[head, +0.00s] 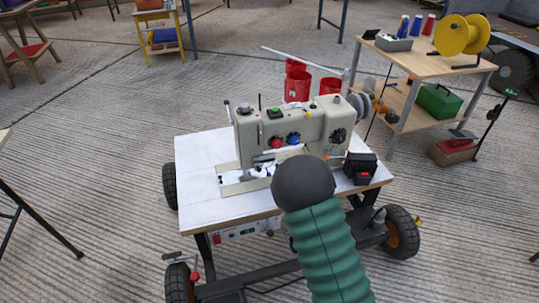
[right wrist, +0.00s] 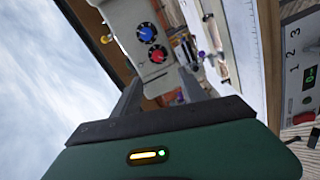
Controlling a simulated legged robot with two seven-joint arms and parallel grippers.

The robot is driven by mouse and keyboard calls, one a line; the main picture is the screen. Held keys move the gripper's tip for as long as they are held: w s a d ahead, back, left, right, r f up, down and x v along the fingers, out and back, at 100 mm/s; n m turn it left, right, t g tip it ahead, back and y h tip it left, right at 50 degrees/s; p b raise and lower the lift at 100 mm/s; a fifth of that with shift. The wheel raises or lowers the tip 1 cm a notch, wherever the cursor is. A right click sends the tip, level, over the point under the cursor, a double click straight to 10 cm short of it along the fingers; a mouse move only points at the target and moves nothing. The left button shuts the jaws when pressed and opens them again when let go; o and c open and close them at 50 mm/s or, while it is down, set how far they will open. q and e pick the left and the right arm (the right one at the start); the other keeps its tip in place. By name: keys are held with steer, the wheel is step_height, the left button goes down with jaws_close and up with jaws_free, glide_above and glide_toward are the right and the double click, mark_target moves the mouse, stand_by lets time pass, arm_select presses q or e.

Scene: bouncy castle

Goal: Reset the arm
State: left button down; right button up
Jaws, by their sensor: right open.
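My right arm, green and ribbed with a dark rounded joint, rises from the bottom of the head view in front of a beige sewing machine (head: 290,135). The machine stands on a white-topped wheeled table (head: 200,160). My right gripper (right wrist: 160,82) shows in the right wrist view with its two dark fingers apart and nothing between them. Beyond the fingers is the machine's beige body (right wrist: 125,25) with blue and red knobs. The head view does not show the right gripper, and my left gripper is in neither view.
A control box (right wrist: 302,70) is at the right of the wrist view. Red buckets (head: 297,80) are behind the table. A wooden shelf table (head: 425,62) with a yellow spool (head: 455,35) and green box (head: 439,102) is at the right.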

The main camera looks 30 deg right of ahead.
steer(key=s+a+f+m+g+y, duration=0.2)
steer(key=a+f+m+g, duration=0.4)
steer(key=a+m+g, duration=0.2)
steer(key=s+a+m+g+y, duration=0.2)
steer(key=s+a+m+g, duration=0.2)
steer(key=s+a+g, duration=0.55)
steer(key=s+r+t+p, duration=0.1)
steer(key=s+r+p, duration=0.1)
steer(key=r+p, duration=1.7)
steer(key=s+r+t+p, duration=0.1)
steer(key=s+r+p, duration=0.1)
steer(key=r+p, duration=1.7)
steer(key=shift+p, duration=0.3)
steer(key=shift+a+t, duration=0.1)
steer(key=shift+t, duration=0.15)
